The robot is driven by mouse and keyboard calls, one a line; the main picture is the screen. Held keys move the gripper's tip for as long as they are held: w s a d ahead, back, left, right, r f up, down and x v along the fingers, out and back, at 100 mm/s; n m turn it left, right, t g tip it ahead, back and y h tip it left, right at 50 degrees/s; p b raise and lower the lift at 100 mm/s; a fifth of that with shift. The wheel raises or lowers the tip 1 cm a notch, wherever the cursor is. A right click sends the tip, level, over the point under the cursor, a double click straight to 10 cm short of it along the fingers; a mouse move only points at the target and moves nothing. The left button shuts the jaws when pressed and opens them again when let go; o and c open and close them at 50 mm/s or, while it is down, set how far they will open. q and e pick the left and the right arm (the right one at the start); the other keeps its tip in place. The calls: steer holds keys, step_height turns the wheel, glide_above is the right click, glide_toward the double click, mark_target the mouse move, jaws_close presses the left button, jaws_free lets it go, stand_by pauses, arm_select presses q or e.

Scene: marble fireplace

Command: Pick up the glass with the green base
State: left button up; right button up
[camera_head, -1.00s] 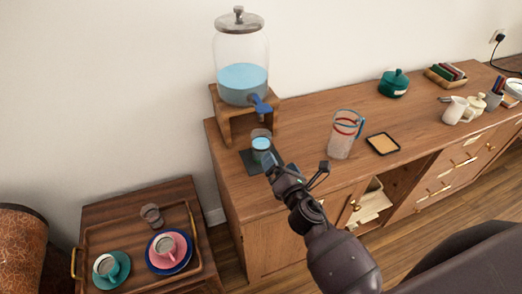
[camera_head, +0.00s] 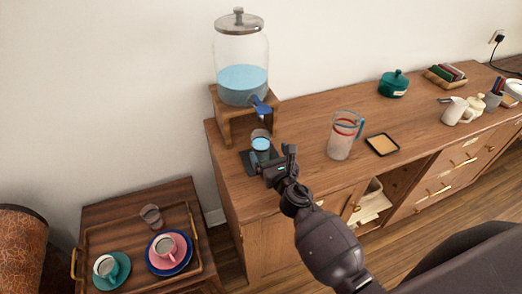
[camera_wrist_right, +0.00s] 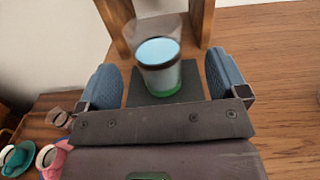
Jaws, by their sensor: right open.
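The glass with the green base (camera_head: 261,146) stands upright on a dark square mat (camera_head: 246,160) below the dispenser's blue tap. It holds light blue liquid, and its green base shows in the right wrist view (camera_wrist_right: 160,78). My right gripper (camera_head: 273,160) is open at the near side of the glass. In the right wrist view its two blue finger pads (camera_wrist_right: 164,82) are spread to the left and right of the glass, with a gap on each side. The glass is not gripped. My left gripper is not in view.
The drink dispenser (camera_head: 241,75) sits on a wooden stand (camera_head: 225,128) close behind the glass. A clear jug (camera_head: 341,140) and a small square tray (camera_head: 382,144) stand to the right. A low table at lower left bears a tray with cups (camera_head: 170,248).

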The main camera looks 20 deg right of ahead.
mark_target(265, 149)
steer(key=w, duration=0.4)
steer(key=shift+w+a+f+b, duration=0.1)
steer(key=shift+a+f+b, duration=0.2)
steer(key=shift+a+b, duration=0.1)
steer(key=shift+w, duration=0.6)
steer(key=shift+r, duration=0.1)
steer(key=c, duration=1.2)
